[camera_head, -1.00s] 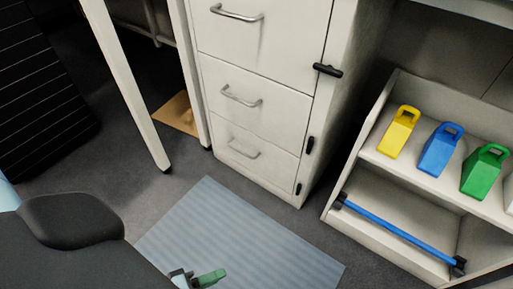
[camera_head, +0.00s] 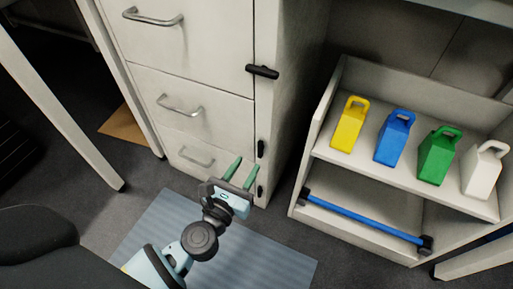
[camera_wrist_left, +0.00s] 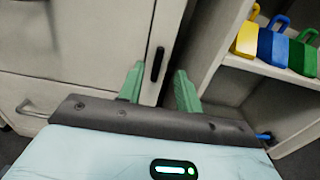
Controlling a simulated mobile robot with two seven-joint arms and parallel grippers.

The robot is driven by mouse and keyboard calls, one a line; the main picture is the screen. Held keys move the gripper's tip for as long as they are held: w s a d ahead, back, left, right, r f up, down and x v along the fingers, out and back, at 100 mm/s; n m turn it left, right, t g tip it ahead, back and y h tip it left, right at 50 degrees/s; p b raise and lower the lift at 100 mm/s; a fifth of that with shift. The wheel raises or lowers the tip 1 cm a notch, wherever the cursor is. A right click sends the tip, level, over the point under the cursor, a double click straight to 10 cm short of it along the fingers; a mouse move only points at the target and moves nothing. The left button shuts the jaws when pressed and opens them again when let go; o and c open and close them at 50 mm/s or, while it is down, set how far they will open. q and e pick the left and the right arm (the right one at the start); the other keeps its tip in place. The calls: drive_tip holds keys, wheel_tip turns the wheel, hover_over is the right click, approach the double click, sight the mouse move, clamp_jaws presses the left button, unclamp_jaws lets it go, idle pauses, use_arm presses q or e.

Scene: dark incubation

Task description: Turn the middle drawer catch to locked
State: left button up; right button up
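The white drawer cabinet (camera_head: 215,84) has black catches along its right edge. The middle drawer catch (camera_head: 260,148) is upright, in line with the edge. The top catch (camera_head: 262,71) lies crosswise, and the bottom catch (camera_head: 259,191) is upright. My left gripper (camera_head: 247,163) is open and empty, its green fingers pointing toward the cabinet just below the middle catch in the head view. In the left wrist view an upright catch (camera_wrist_left: 157,64), seemingly the middle one, appears between the spread fingertips (camera_wrist_left: 160,67). Contact is not visible. My right gripper is not in view.
A low shelf unit (camera_head: 318,138) stands right of the cabinet, holding yellow (camera_head: 349,127), blue (camera_head: 394,138), green (camera_head: 437,158) and white (camera_head: 483,172) handled containers. A blue bar (camera_head: 365,219) runs along its lower level. A ribbed blue-grey mat (camera_head: 270,255) lies on the floor.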

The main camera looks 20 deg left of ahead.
sight(259, 145)
use_arm(q)
drive_tip(key=w, duration=0.5)
drive_tip(key=shift+d, duration=0.1)
drive_tip(key=shift+w+b, duration=0.3)
drive_tip(key=shift+w, duration=0.65)
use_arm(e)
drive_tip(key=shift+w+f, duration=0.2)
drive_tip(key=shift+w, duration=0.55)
use_arm(q)
drive_tip(key=c, duration=0.7)
clamp_jaws()
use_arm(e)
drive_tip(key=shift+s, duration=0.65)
